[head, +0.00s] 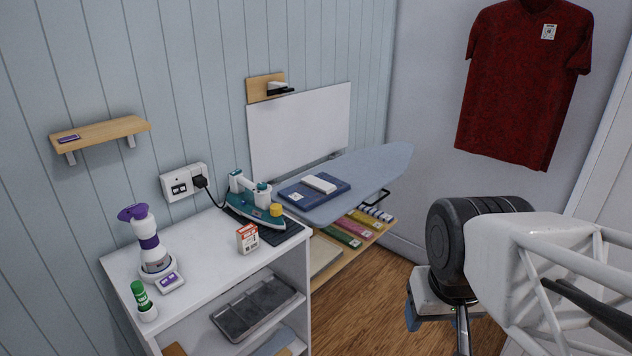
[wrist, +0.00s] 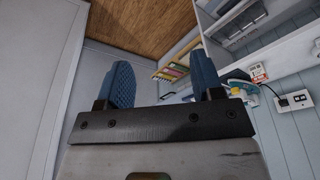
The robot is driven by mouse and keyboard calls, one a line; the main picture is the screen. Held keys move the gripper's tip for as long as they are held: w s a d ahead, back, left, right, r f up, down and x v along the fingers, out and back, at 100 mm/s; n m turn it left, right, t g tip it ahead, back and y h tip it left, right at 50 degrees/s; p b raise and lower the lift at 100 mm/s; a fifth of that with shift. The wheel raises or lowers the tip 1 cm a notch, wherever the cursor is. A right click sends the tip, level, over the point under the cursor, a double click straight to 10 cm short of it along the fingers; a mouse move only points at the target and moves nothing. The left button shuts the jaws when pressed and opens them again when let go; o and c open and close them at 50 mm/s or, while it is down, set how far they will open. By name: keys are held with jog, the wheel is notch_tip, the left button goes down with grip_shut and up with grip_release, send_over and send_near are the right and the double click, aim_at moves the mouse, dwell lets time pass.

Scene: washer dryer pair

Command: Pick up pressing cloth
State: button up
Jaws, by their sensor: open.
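A folded dark blue cloth (head: 296,198) with a small white label lies on the ironing board (head: 375,165) in the head view. A smaller folded white piece (head: 319,184) lies on top of it. I cannot tell which of the two is the pressing cloth. My gripper (head: 411,314) is at the lower right of the head view, in front of the board and well apart from the cloths. In the wrist view my gripper (wrist: 164,78) shows two blue fingers spread wide with nothing between them. The cloths cannot be made out in the wrist view.
A teal iron (head: 252,208) stands on a dark mat on the white cabinet (head: 205,250), left of the board. A small red-and-white box (head: 247,239) and a purple-and-white steamer (head: 151,240) are also there. A red shirt (head: 520,80) hangs at right. Wooden floor lies below.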

jog(key=o, duration=0.6)
jog(key=w+a+r+n, duration=0.1)
jog(key=w+r, duration=0.2)
jog(key=w, duration=1.1)
jog(key=w+a+r+n+g, duration=0.1)
jog(key=w+a+r+n, duration=0.15)
jog(key=w, duration=1.05)
jog(key=w+r+n, duration=0.1)
jog(key=w+r, duration=0.2)
jog(key=w, duration=1.1)
jog(key=w+a+f+n, duration=0.1)
jog(key=w+a+f, duration=0.2)
jog(key=w+f, duration=0.4)
jog(key=w+a+f+n+g, duration=0.1)
jog(key=w+f, duration=0.6)
jog(key=w, duration=1.1)
jog(key=w+a+f+n, duration=0.2)
jog(key=w+a+f, duration=0.3)
jog(key=w, duration=0.8)
notch_tip(320, 180, down, 2)
jog(key=shift+a+f+n+g, duration=0.1)
jog(key=shift+n+g, duration=0.2)
jog(key=shift+n, duration=0.05)
jog(key=shift+w+a+f, duration=0.1)
jog(key=shift+w+f, duration=0.1)
